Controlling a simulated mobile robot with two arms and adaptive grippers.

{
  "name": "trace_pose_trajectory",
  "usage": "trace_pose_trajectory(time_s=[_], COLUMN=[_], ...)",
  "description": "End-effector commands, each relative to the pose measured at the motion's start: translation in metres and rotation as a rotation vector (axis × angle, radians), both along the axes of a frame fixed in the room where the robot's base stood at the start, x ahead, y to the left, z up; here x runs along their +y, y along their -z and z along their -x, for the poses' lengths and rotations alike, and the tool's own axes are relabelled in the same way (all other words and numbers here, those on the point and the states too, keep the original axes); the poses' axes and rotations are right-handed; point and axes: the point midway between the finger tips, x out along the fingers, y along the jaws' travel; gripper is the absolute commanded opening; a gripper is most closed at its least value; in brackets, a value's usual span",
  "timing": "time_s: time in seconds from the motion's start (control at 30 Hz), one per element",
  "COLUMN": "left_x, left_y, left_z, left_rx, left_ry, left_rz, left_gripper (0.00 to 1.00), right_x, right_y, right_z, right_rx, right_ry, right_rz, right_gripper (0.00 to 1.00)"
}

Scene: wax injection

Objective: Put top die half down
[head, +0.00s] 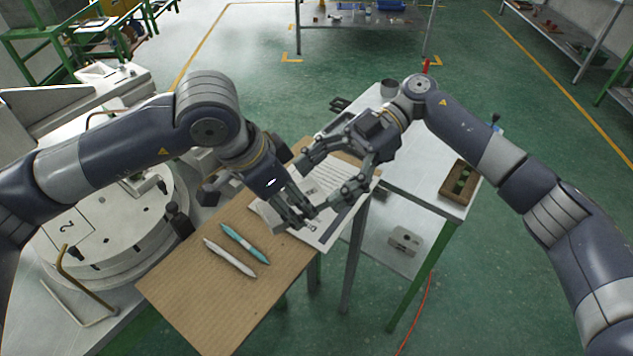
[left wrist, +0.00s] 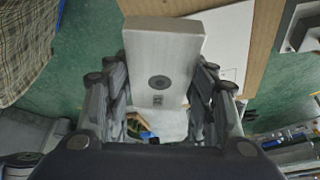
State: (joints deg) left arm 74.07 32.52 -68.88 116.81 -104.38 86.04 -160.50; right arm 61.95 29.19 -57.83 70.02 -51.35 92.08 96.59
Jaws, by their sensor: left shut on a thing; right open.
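The die half is a pale grey metal block with a round dark hole (left wrist: 162,55), seen in the left wrist view. My left gripper (left wrist: 160,100) is shut on it, with one finger along each side. In the head view my left gripper (head: 303,213) is over the papers on the brown board, and its fingers largely hide the block. My right gripper (head: 318,182) is open and empty, with its fingers spread just above and right of the left one. I cannot tell whether the block touches the surface below.
The brown board (head: 190,285) carries a teal pen (head: 245,243), a white pen (head: 230,258) and papers (head: 325,180). A round machine table (head: 110,235) stands left. At right, a white table holds a brown tray (head: 449,187); a grey block (head: 405,240) lies on its lower shelf.

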Motion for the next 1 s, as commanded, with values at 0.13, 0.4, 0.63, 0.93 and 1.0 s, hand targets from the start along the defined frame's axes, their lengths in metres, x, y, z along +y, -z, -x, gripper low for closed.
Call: trace_pose_trajectory(time_s=[0.13,0.4,0.63,0.93,1.0], left_x=[-0.0002,-0.0002,-0.0002,-0.0010,-0.0010], left_y=[-0.0008,-0.0008,-0.0007,-0.0016,-0.0017], left_z=[-0.0002,-0.0002,-0.0004,-0.0006,-0.0010], left_rx=[-0.002,-0.002,-0.002,-0.004,-0.005], left_ry=[0.000,0.000,0.000,0.001,0.000], left_rz=[0.001,0.001,0.001,0.004,0.004], left_gripper=[0.19,0.19,0.19,0.75,0.75], right_x=[0.0099,0.0132,0.0130,0.0140,0.0140], right_y=[0.0046,0.0062,0.0060,0.0051,0.0055], right_z=[0.0063,0.0077,0.0078,0.0086,0.0089], right_rx=[0.000,0.000,0.000,-0.001,0.000], right_ry=[0.000,0.002,0.001,-0.002,-0.004], right_rz=[0.000,0.000,0.000,-0.003,-0.002], right_gripper=[0.75,0.75,0.41,0.19,0.19])
